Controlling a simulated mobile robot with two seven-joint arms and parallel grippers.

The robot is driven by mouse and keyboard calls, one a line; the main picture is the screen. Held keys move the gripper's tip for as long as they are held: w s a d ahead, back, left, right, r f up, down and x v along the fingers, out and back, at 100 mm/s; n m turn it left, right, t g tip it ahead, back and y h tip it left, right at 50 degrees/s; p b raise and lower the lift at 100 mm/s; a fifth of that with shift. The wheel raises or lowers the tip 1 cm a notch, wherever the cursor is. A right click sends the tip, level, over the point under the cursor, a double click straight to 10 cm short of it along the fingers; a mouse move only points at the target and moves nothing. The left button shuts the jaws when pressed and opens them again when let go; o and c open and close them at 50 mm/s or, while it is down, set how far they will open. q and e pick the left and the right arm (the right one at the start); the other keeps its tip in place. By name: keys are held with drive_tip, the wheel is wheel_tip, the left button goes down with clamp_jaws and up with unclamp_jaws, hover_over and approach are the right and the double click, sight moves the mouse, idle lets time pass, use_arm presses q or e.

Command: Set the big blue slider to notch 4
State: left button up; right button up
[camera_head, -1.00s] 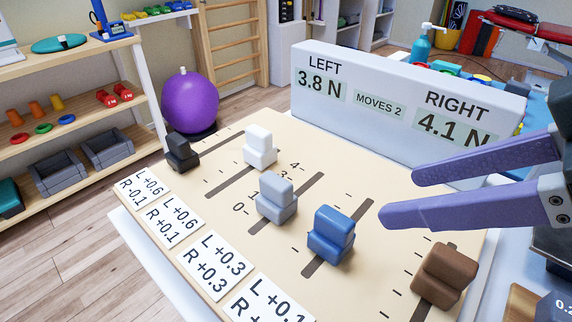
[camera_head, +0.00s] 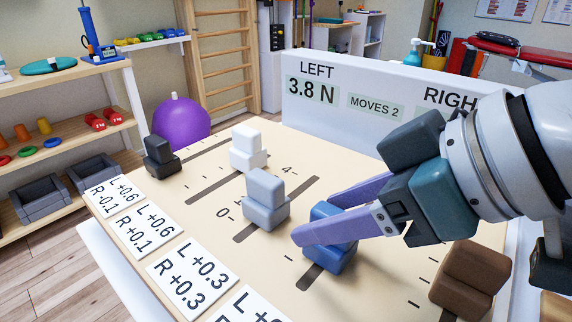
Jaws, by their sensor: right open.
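The big blue slider (camera_head: 332,261), a stepped block, stands on its dark groove in the beige board (camera_head: 236,268), right of the light grey slider. My right gripper (camera_head: 305,221) is open, with its two long purple fingers at the blue slider. One finger passes in front of its upper block and the other lies behind it. I cannot tell whether they touch it. The fingers hide much of the slider and the upper part of its groove. The numbers 0 and 4 show beside the light grey slider's groove. My left gripper is not in view.
The light grey slider (camera_head: 265,198), white slider (camera_head: 248,149), black slider (camera_head: 161,156) and brown slider (camera_head: 468,281) stand on the board. A display box (camera_head: 345,82) behind reads LEFT 3.8 N and MOVES 2; my arm covers its right reading. Printed cards (camera_head: 191,273) line the near edge.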

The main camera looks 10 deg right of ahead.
clamp_jaws()
idle(0.5)
idle(0.9)
